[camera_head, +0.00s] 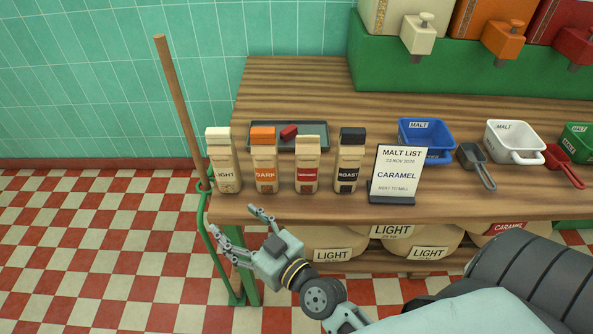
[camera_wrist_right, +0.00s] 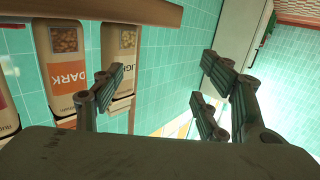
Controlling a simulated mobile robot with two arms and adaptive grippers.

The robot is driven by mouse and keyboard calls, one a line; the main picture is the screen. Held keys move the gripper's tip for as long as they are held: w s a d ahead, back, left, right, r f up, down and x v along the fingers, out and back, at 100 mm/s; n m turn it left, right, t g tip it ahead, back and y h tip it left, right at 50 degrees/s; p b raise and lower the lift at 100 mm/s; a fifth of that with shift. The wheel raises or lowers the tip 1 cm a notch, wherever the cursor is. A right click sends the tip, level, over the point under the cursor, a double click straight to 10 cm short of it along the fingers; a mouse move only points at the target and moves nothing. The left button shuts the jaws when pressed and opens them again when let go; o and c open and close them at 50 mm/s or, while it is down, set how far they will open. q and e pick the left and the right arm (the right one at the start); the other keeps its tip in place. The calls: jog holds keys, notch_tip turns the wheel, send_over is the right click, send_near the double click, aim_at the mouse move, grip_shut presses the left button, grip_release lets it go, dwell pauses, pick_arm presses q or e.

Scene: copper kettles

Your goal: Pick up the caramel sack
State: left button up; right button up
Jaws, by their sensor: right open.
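A small tan sack with a red label (camera_head: 307,170) stands upright on the wooden counter, third from left in a row. Its label is small but appears to read CARAMEL. A large sack labelled CARAMEL (camera_head: 509,228) lies under the counter, partly hidden by my arm. My right gripper (camera_head: 234,221) is open and empty, in front of the counter's left front corner, lower left of the small red-label sack. In the wrist view the open fingers (camera_wrist_right: 160,92) frame tiled wall; a sliver of a sack shows at the left edge. My left gripper is not in view.
Beside it stand the LIGHT (camera_head: 224,175), DARK (camera_head: 265,177) and ROAST (camera_head: 348,172) sacks. A tray (camera_head: 317,128) with a red block (camera_head: 289,132) lies behind. A Malt List sign (camera_head: 397,174) stands to the right, and a broom handle (camera_head: 177,105) leans at left.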

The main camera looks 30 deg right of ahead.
jog(key=w+d+r+m+t+h, duration=0.1)
jog(key=d+r+m+t+h, duration=0.1)
jog(key=d+r, duration=0.15)
jog(key=m+g+h, duration=0.3)
jog(key=m+h, duration=0.5)
jog(key=h, duration=0.4)
send_near(307, 175)
jog(key=x, duration=0.5)
jog(key=shift+w+a, duration=0.1)
jog(key=shift+w, duration=0.15)
jog(key=x, duration=0.7)
jog(key=shift+w+d, duration=0.2)
jog(key=shift+d, duration=0.15)
jog(key=shift+c, duration=0.3)
jog(key=c, duration=1.4)
